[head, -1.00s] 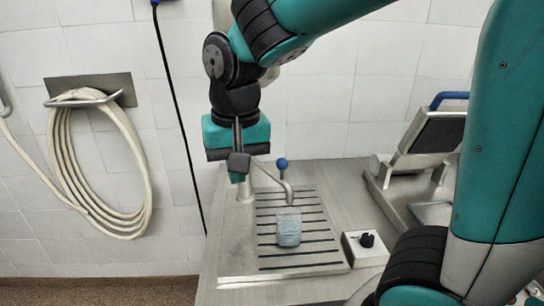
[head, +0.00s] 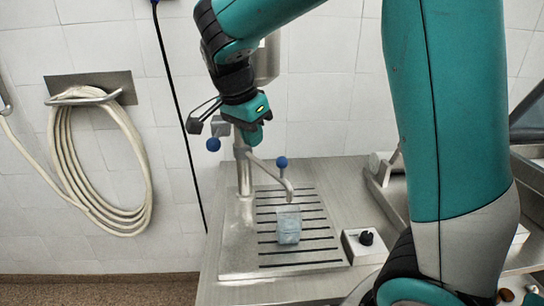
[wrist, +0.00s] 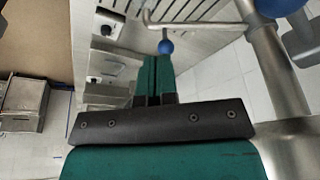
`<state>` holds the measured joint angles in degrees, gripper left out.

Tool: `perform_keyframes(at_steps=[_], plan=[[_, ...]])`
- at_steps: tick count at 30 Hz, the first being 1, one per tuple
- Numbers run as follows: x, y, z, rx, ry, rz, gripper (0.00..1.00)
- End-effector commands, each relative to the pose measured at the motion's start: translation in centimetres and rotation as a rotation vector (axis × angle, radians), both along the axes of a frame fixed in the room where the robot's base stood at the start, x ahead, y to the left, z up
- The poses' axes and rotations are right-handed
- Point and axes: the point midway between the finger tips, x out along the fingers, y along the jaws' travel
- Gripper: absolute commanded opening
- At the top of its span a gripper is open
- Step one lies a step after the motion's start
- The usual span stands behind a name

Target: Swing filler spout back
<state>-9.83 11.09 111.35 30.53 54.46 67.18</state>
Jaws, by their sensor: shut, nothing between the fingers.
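The filler spout (head: 268,173) is a metal pipe reaching right from its upright column (head: 244,175), with a down-turned end above the slotted tray. A blue ball knob (head: 281,162) stands on it near the outer end. A clear bluish cup (head: 288,226) stands on the tray below the spout end. My gripper (head: 254,138) is shut and empty, above the spout near the column. In the wrist view my gripper (wrist: 154,60) points toward the knob (wrist: 165,47); I cannot tell the exact gap. The spout pipe (wrist: 205,25) crosses beyond it.
A second blue ball (head: 213,144) sits left of the column top. The slotted tray (head: 330,255) lies on a metal counter. A white box with a black knob (head: 365,246) stands right of the tray. A coiled hose (head: 65,150) hangs on the left wall.

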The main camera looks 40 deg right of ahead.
Motion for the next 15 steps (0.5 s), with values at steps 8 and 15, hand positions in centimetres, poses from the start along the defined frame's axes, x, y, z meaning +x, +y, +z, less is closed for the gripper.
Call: perform_keyframes(at_steps=[8,15], plan=[[0.1,-1.9,-5.6,-0.001,0.008,-0.001,0.0],[0.5,-4.8,-7.0,0.001,0.001,-0.003,0.0]])
